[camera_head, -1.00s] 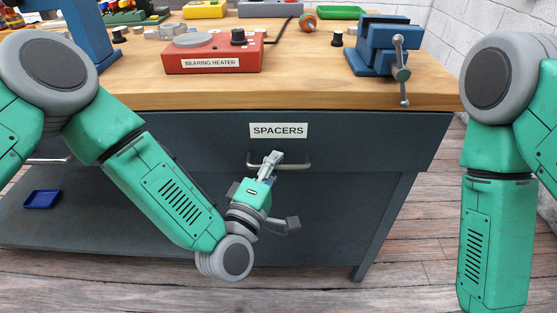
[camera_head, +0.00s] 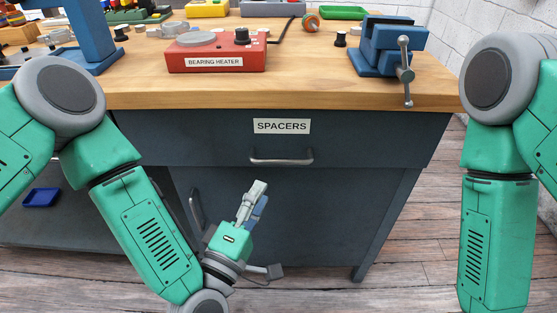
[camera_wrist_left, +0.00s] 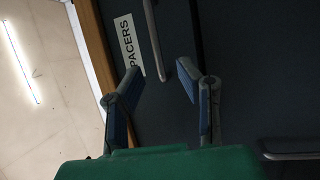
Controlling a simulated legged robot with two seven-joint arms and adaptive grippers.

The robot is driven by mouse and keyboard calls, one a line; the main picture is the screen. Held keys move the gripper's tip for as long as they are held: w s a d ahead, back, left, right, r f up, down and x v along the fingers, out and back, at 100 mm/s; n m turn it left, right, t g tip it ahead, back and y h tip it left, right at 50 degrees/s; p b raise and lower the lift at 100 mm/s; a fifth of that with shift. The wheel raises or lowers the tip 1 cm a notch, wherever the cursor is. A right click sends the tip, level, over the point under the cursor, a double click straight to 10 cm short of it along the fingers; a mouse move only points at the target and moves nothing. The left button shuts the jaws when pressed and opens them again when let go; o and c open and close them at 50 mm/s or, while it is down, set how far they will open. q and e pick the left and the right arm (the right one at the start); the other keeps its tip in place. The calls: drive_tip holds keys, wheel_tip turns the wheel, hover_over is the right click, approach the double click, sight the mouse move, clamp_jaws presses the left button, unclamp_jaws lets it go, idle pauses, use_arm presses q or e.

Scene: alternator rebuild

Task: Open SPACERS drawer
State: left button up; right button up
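The SPACERS drawer (camera_head: 370,135) is a dark grey front under the wooden bench top and looks shut. Its white label (camera_head: 282,126) is above a grey bar handle (camera_head: 281,161). My left gripper (camera_head: 254,200) is below and a little left of the handle, apart from it, pointing up. In the left wrist view, my left gripper's fingers (camera_wrist_left: 164,95) are spread with nothing between them. The handle (camera_wrist_left: 154,42) and the label (camera_wrist_left: 130,45) show beyond the fingertips. My right arm hangs at the right of the head view; its gripper is out of frame.
A cupboard front with a vertical handle (camera_head: 195,208) is under the drawer, near my left forearm. A red bearing heater (camera_head: 217,56) and a blue vise (camera_head: 390,48) stand on the bench top. A blue tray (camera_head: 41,197) lies on the low shelf at left.

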use_arm(q)
drive_tip(key=v, duration=0.3)
drive_tip(key=shift+d, duration=0.2)
